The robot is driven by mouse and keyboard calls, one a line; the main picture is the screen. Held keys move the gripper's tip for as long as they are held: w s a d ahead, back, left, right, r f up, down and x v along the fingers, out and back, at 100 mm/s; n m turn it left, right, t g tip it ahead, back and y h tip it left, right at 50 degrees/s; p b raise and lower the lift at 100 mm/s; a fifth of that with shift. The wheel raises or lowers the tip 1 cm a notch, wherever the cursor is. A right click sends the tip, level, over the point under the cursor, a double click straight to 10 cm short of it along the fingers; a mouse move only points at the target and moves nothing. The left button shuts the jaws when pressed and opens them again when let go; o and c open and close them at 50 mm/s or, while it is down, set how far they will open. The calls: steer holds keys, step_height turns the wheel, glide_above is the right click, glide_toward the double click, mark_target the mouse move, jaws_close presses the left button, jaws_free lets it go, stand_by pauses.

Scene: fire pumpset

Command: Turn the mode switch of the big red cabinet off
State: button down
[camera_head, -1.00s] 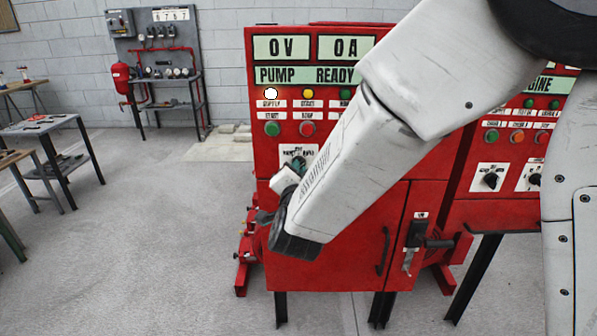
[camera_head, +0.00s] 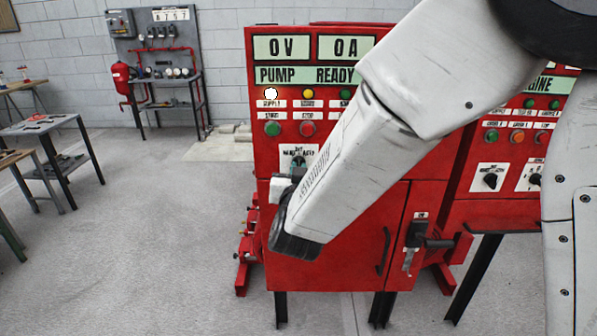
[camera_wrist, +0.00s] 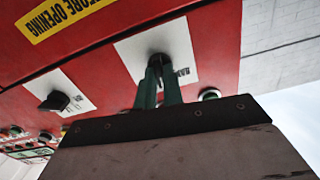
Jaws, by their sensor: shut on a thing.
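The big red cabinet (camera_head: 335,270) stands in the middle of the head view, its display reading 0V, 0A and PUMP READY. Its mode switch has a white plate (camera_head: 288,150) below the green and red buttons. The plate's lower part is hidden by my wrist. In the wrist view the switch's dark knob (camera_wrist: 158,61) stands on the white plate (camera_wrist: 180,45). My gripper (camera_wrist: 158,75) has green fingers closed around this knob. Its tips (camera_head: 298,163) show small in the head view at the plate. The knob's exact angle is mostly hidden.
A second red cabinet (camera_head: 480,210) with black rotary switches stands to the right. The big cabinet has a lever handle (camera_head: 415,242) at lower right. A grey workbench panel (camera_head: 160,50) and tables stand at the back left.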

steer(key=shift+n, duration=0.6)
steer(key=c, duration=1.5)
jaws_free()
steer(key=shift+s, duration=0.1)
steer(key=s, duration=0.7)
steer(key=shift+s+a, duration=0.15)
steer(key=shift+s, duration=0.15)
